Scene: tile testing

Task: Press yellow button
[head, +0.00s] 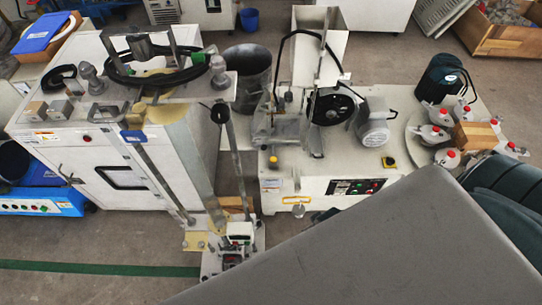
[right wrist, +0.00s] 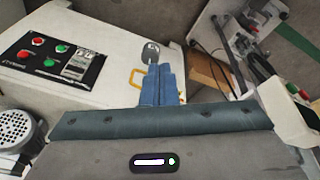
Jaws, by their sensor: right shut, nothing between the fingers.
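A small yellow-and-black piece (head: 388,162), which looks like the yellow button, sits on top of the white machine (head: 405,130), right of the motor, in the head view. It does not show clearly in the right wrist view. My right gripper (right wrist: 160,84) is shut and empty, its blue fingers together in front of the machine's front edge. The fingers overlap the area beside a yellow handle-like loop (right wrist: 137,78). My large grey right arm covers the lower right of the head view. My left gripper is not in view.
A black panel (head: 357,187) with red and green buttons is on the machine's front; it also shows in the right wrist view (right wrist: 48,52). A white cabinet (head: 115,185) stands left.

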